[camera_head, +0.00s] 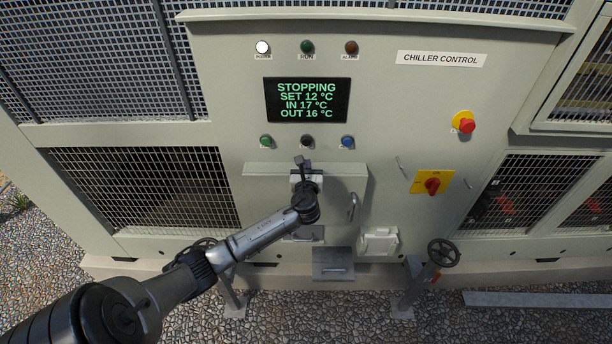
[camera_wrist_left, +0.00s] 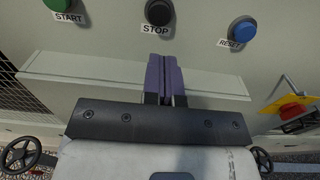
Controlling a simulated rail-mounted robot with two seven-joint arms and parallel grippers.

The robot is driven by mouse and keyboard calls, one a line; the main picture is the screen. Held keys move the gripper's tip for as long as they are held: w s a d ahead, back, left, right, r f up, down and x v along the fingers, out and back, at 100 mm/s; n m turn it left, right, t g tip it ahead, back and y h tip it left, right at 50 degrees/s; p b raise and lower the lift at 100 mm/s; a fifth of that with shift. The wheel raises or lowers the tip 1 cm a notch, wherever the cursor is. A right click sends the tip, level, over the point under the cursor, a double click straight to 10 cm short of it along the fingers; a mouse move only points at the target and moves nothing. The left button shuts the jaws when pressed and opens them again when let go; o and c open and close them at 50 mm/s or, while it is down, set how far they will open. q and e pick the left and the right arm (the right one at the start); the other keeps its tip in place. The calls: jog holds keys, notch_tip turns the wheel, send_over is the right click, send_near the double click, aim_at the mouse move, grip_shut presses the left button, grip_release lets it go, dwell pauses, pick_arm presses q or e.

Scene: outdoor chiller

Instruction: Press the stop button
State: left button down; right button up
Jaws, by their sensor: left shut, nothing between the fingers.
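The black stop button (camera_head: 307,141) is on the chiller panel between the green start button (camera_head: 266,141) and the blue reset button (camera_head: 347,142). In the left wrist view the stop button (camera_wrist_left: 159,12) is just beyond my fingertips, with a gap of panel and its STOP label between. My left gripper (camera_head: 301,160) is shut and empty, just below the stop button; its purple fingers (camera_wrist_left: 161,72) are together in the wrist view. The display (camera_head: 307,100) reads STOPPING, SET 12, IN 17, OUT 16 °C. My right gripper is not in view.
A narrow ledge (camera_head: 262,169) juts out below the buttons, behind my gripper. A red emergency knob (camera_head: 467,125) and a red rotary switch on a yellow plate (camera_head: 419,182) are to the right. A handwheel valve (camera_head: 443,253) stands at the lower right.

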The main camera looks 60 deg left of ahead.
pick_arm(q)
jog(key=shift+v, duration=2.2)
